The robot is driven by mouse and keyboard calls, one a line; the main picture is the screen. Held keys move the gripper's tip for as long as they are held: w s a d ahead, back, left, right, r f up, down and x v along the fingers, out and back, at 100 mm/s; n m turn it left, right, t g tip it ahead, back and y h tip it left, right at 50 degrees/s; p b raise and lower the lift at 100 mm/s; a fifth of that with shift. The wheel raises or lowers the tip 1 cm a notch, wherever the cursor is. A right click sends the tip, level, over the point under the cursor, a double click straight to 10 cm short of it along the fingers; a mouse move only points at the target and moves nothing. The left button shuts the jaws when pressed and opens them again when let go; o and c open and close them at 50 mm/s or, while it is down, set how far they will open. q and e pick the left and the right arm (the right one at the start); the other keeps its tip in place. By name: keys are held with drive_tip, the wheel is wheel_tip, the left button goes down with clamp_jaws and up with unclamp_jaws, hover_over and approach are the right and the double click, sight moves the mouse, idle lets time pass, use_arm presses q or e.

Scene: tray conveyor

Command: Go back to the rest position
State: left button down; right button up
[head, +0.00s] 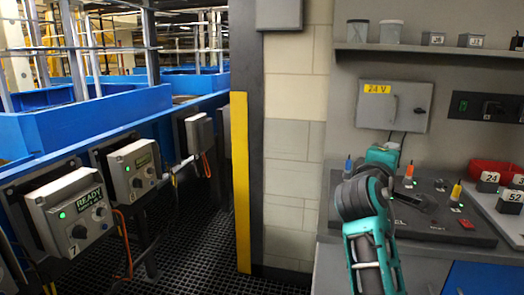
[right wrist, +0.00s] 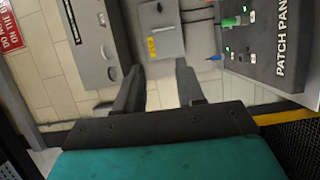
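My right arm reaches up from the bottom of the head view, in front of the dark patch panel (head: 435,228). My right gripper (right wrist: 160,77) shows in the right wrist view with its two dark fingers apart and nothing between them. Past the fingers are a pale tiled wall and a grey box with a yellow label. In the head view the gripper's fingers are hidden behind my arm. My left gripper is in neither view.
Blue (head: 348,167), orange (head: 409,171) and yellow (head: 456,190) plugs stand on the panel. A grey 24 V box (head: 395,106) hangs above. A red bin (head: 492,170) and numbered blocks are at right. Control boxes (head: 77,210) and a blue conveyor (head: 90,122) are at left.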

drive_tip(key=d+f+n+g+h, duration=0.2)
drive_tip(key=d+f, duration=0.4)
drive_tip(key=d, duration=0.6)
drive_tip(key=d+f+n+g+h, duration=0.15)
drive_tip(key=d+f, duration=0.35)
drive_tip(key=d, duration=0.7)
drive_tip(key=w+a+f+m+t+y, duration=0.1)
drive_tip(key=w+a+m+t+y, duration=0.25)
drive_tip(key=a+m+y, duration=0.35)
drive_tip(key=w+a+f+m+t+y, duration=0.1)
drive_tip(key=w+a+m+t+y, duration=0.25)
drive_tip(key=w+a+y, duration=0.35)
drive_tip(key=s+a+f+g+y, duration=0.1)
drive_tip(key=s+a+f+g, duration=0.1)
drive_tip(key=s+a+f, duration=0.6)
drive_tip(key=s+a+f+g, duration=0.2)
drive_tip(key=s+a+f, duration=0.1)
drive_tip(key=s+f, duration=0.8)
drive_tip(key=s+a+f+g, duration=0.1)
drive_tip(key=s+a+f, duration=0.1)
drive_tip(key=s, duration=0.4)
drive_tip(key=s+a+f+g+y, duration=0.1)
drive_tip(key=s+a+f, duration=0.1)
drive_tip(key=s+f, duration=0.2)
drive_tip(key=s+a+f+g, duration=0.1)
drive_tip(key=s+a+f, duration=0.2)
drive_tip(key=s, duration=0.7)
drive_tip(key=shift+m, duration=0.4)
drive_tip(key=shift+f, duration=0.1)
